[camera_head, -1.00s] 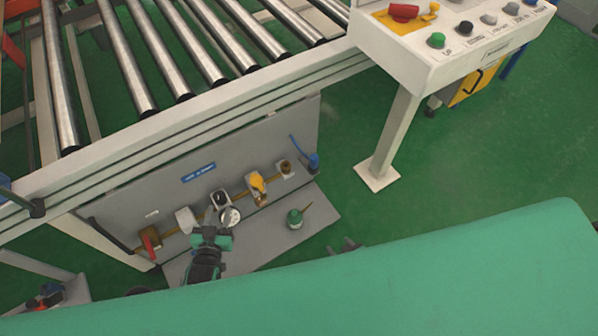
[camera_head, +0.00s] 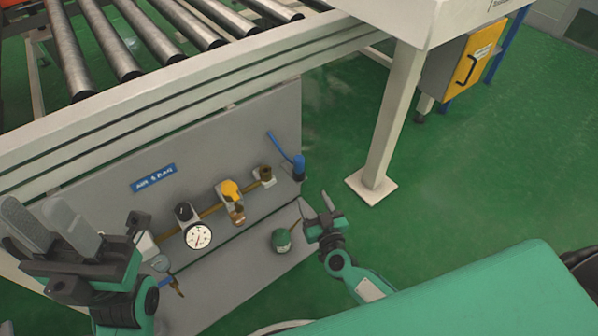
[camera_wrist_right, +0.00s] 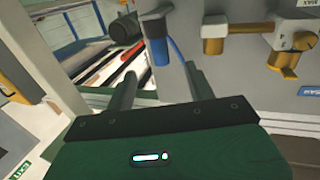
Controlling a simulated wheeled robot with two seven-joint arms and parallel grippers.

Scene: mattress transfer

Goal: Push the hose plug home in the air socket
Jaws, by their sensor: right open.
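A blue cylinder with a thin blue hose or rod (camera_head: 299,167) stands at the right end of the grey panel; it may be the hose plug. It also shows in the right wrist view (camera_wrist_right: 160,52), beyond my fingers. A brass fitting (camera_head: 265,174), perhaps the air socket, ends the brass pipe left of it and shows in the wrist view (camera_wrist_right: 213,45). Which is plug and which is socket is unclear. My right gripper (camera_head: 318,207) is open and empty, below and right of the blue cylinder, apart from it. My left gripper (camera_head: 35,212) is open and empty at the left.
A green oil can (camera_head: 281,240) stands on the grey base plate (camera_head: 245,280), close left of my right gripper. A gauge (camera_head: 198,236) and a yellow-topped regulator (camera_head: 230,190) line the panel. A white post (camera_head: 390,120) rises at right. Green floor is clear between post and panel.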

